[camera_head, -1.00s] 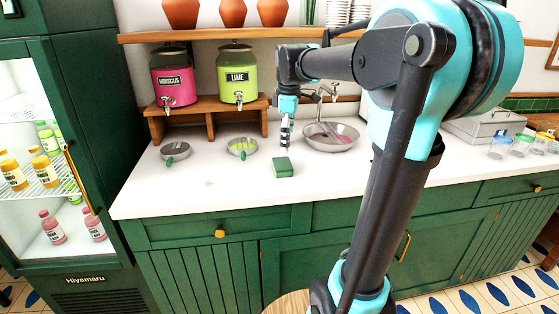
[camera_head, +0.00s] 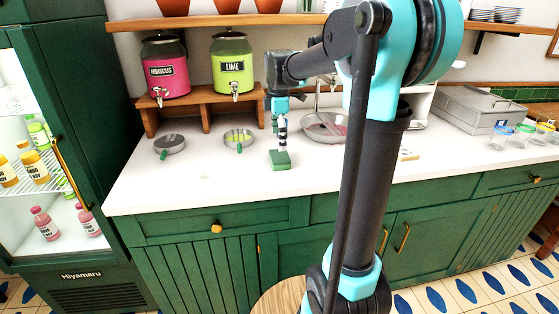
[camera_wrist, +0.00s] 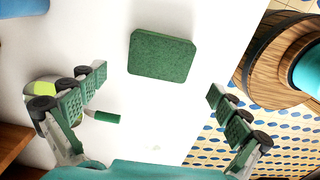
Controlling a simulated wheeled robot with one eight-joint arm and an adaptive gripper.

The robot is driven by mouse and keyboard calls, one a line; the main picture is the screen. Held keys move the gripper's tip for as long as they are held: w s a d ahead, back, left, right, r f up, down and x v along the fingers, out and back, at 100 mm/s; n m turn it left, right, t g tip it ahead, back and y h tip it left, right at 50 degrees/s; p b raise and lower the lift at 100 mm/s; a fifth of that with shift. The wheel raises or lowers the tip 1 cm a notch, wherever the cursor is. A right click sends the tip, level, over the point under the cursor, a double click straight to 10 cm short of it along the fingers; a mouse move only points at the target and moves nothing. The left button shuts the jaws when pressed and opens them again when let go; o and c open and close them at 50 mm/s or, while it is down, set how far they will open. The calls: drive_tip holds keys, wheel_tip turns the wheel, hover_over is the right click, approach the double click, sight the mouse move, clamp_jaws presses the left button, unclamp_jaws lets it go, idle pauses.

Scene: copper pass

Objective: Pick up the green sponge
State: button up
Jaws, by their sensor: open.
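The green sponge (camera_head: 280,161) lies flat on the white counter (camera_head: 222,190), near the middle of the head view. My gripper (camera_head: 282,140) points down right above the sponge, and its fingertips look close to the sponge's top. In the wrist view the sponge (camera_wrist: 161,55) lies beyond the open fingers, roughly centred between them and a little toward the top. My gripper (camera_wrist: 155,95) is open and empty there, with a finger on each side. The head view does not show clearly whether the fingers touch the sponge.
A round sink (camera_head: 325,126) is to the right behind the sponge. Two strainers with green handles, one left (camera_head: 170,144) and one nearer (camera_head: 238,139), lie to the left. A wooden stand (camera_head: 205,112) holds the hibiscus (camera_head: 166,71) and lime (camera_head: 233,68) dispensers. The counter's front left is clear.

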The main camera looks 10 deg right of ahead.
sight(280, 156)
drive_tip(key=shift+d+f, duration=0.15)
drive_tip(key=shift+f, duration=2.8)
drive_tip(key=c, duration=0.7)
wheel_tip(280, 156, up, 20)
drive_tip(key=shift+r, duration=0.1)
